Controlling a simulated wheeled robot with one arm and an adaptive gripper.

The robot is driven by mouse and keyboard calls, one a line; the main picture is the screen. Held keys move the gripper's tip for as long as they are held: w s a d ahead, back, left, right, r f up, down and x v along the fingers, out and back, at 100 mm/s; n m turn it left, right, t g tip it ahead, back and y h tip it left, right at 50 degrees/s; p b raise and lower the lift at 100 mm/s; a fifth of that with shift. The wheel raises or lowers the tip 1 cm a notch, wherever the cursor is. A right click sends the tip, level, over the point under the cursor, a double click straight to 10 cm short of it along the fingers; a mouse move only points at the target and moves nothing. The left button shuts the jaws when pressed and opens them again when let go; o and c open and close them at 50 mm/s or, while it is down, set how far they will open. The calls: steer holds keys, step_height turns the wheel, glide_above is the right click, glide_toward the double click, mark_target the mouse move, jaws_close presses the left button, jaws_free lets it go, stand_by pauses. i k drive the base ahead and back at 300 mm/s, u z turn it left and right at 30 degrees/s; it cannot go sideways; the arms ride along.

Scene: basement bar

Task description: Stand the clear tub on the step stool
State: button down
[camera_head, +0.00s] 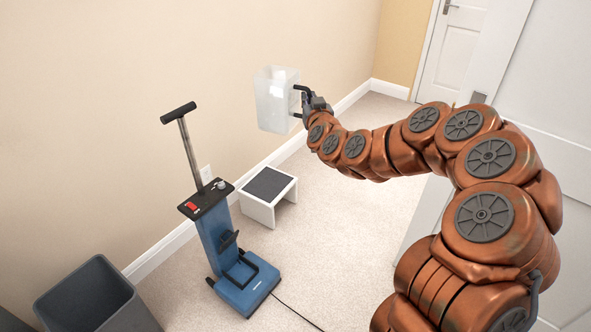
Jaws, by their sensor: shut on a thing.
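The clear tub (274,102) is a translucent whitish box, held up in the air near the wall and roughly upright. My gripper (299,100) is at its right side, with dark fingers shut on it; the tub hides part of the far finger. The step stool (286,192) is low and white with a dark top, standing on the carpet near the wall. In the picture the tub appears above the stool and a little right of its middle, with clear space between them. How far the tub is from the stool in depth I cannot tell.
A blue upright floor machine (231,250) with a tall handle stands just left of the stool, its cord running over the carpet. A dark bin (88,296) is at lower left. A white door (453,40) is at the back. Carpet right of the stool is clear.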

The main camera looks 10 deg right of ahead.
mark_target(268, 183)
steer(key=u, duration=0.25)
steer(key=i, duration=1.5)
steer(key=u, duration=0.55)
